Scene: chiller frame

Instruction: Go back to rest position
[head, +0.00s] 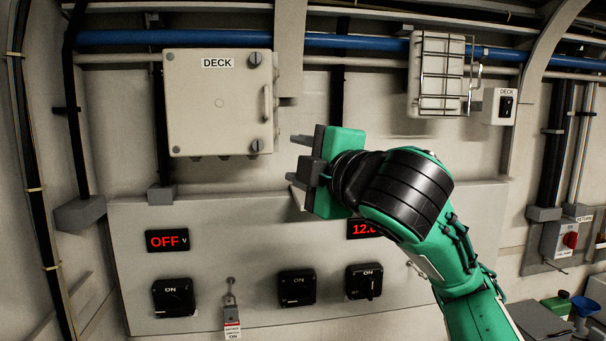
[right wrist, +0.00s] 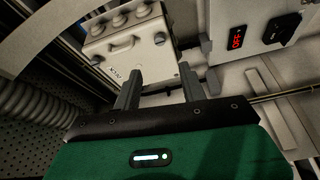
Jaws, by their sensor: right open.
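My right gripper (head: 297,157) is in the middle of the head view, in front of the panel and pointing left. Its two fingers are apart, with nothing between them. In the right wrist view the open fingers (right wrist: 160,88) also show empty, with a grey box (right wrist: 122,35) and part of the panel (right wrist: 220,65) beyond them. My green right arm comes in from the lower right. My left gripper is not in view.
A DECK box (head: 218,103) hangs on the wall above a wide panel (head: 225,212) with red displays and black ON switches. A caged lamp (head: 437,75) and a small DECK switch (head: 500,106) are at upper right. A blue pipe (head: 330,42) runs along the top. A red-knob switch (head: 570,239) is at right.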

